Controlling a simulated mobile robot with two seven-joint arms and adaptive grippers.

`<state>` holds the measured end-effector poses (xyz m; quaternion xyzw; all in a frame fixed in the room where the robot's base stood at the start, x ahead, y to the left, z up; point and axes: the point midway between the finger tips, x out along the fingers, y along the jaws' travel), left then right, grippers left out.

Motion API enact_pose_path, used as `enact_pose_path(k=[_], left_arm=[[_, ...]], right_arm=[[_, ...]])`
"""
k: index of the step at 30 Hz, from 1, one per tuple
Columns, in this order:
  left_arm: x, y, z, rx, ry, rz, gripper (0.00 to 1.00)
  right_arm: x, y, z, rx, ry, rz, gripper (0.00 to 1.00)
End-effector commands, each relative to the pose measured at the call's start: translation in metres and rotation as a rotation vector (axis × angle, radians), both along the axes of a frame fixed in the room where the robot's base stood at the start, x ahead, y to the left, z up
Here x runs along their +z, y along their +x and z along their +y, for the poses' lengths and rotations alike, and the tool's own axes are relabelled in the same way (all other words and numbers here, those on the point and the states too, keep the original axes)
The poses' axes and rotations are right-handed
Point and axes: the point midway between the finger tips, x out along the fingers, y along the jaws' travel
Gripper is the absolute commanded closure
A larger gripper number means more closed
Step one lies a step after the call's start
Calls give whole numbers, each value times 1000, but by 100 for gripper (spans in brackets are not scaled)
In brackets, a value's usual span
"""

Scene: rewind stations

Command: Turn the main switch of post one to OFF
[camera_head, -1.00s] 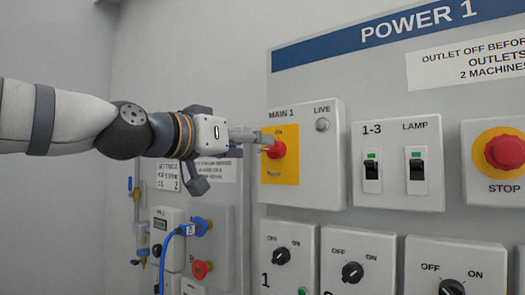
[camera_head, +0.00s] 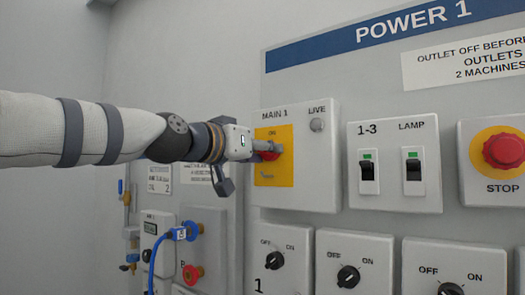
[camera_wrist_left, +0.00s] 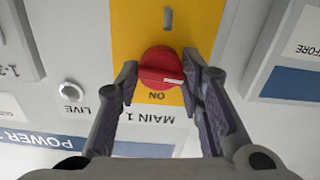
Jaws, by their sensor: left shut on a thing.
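The main switch (camera_head: 268,153) is a red knob on a yellow plate (camera_head: 275,178), in the grey box marked MAIN 1 under the POWER 1 sign. My left gripper (camera_head: 262,148) reaches it from the left, and its fingers partly hide the knob in the head view. In the left wrist view the red knob (camera_wrist_left: 160,68) sits between the two fingertips of the left gripper (camera_wrist_left: 160,78), which are shut on it. My right gripper is not in view.
A LIVE lamp (camera_head: 317,125) is beside the switch on the same box. To the right are the 1-3 and LAMP switches (camera_head: 390,172) and a red STOP button (camera_head: 503,151). Black rotary knobs (camera_head: 348,276) line the panel below. A blue cable plug (camera_head: 180,233) is at lower left.

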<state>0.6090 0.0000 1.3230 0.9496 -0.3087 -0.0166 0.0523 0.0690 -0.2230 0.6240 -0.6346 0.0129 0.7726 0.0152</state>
Motion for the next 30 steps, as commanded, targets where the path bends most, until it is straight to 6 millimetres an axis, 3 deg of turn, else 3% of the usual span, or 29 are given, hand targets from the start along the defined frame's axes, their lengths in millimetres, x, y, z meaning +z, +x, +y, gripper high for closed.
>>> enact_pose_path(k=[4, 10, 11, 13, 23, 30], left_arm=[[5, -3, 0, 0, -97, 64, 93], [0, 0, 0, 0, -107, 78, 93], [0, 0, 0, 1, -107, 78, 63], [0, 0, 0, 1, -107, 78, 47], [0, -2, 2, 0, -105, 76, 46], [1, -37, 28, 0, -106, 76, 46]], right_arm=[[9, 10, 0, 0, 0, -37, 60], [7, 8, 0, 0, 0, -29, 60], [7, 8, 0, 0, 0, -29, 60], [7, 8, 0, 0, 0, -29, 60], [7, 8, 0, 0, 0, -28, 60], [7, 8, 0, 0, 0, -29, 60]])
